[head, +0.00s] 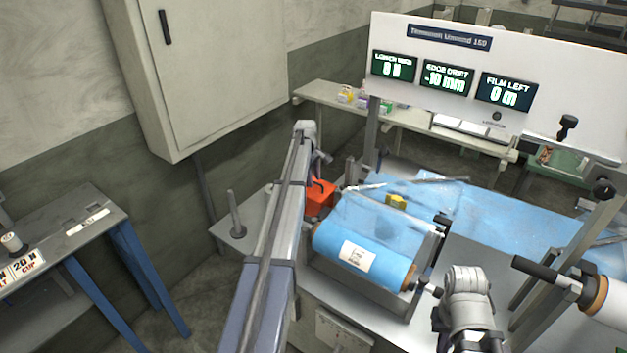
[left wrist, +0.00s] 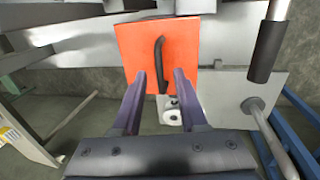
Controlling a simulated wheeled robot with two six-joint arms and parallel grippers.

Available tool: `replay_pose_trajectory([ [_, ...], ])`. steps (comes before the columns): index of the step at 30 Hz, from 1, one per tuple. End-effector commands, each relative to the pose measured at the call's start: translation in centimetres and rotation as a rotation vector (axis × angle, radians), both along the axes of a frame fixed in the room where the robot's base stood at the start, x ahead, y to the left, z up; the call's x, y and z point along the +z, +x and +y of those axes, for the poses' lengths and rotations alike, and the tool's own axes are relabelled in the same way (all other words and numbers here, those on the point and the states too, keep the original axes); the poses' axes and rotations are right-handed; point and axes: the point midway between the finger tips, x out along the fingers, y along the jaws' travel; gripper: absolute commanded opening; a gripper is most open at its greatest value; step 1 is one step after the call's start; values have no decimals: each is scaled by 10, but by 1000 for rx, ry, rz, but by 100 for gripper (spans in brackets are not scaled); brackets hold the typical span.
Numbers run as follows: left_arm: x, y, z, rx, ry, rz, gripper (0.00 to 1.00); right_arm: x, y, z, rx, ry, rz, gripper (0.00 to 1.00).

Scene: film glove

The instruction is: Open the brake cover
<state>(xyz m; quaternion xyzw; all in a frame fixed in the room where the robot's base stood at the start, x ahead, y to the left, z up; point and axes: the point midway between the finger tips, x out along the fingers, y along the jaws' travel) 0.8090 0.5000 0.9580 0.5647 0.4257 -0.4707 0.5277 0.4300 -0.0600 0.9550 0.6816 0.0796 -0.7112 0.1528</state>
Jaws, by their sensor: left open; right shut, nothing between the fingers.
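The brake cover is an orange box-like lid (head: 320,197) at the left of the blue film roll; in the left wrist view its orange face (left wrist: 185,45) carries a black bar handle (left wrist: 160,60). My left gripper (left wrist: 160,80) is open, its two dark fingers apart in front of the orange face, with the handle between them in the picture. I cannot tell whether they touch it. In the head view this gripper is mostly hidden behind my left arm. My right gripper (head: 438,318) is at the lower right, mostly hidden by its own arm; nothing shows in it.
The blue film roll (head: 365,245) lies right of the cover. A grey plate with an upright post (head: 235,215) stands left. A display panel (head: 460,70) stands at the back. A black-handled bar (head: 537,268) is at the right. A blue-legged table (head: 75,240) is far left.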

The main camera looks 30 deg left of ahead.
Motion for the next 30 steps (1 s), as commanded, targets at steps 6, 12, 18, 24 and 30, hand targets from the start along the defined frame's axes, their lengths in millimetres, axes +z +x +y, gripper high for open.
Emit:
replay_pose_trajectory([
  [6, 0, 0, 0, 0, 0, 0, 20, 0, 0, 0, 0, 0, 0, 0],
  [12, 0, 0, 0, 0, 0, 0, 0, 0, 0, 0, 0, 0, 0, 0],
  [18, 0, 0, 0, 0, 0, 0, 0, 0, 0, 0, 0, 0, 0, 0],
  [24, 0, 0, 0, 0, 0, 0, 0, 0, 0, 0, 0, 0, 0, 0],
  [30, 0, 0, 0, 0, 0, 0, 0, 0, 0, 0, 0, 0, 0, 0],
])
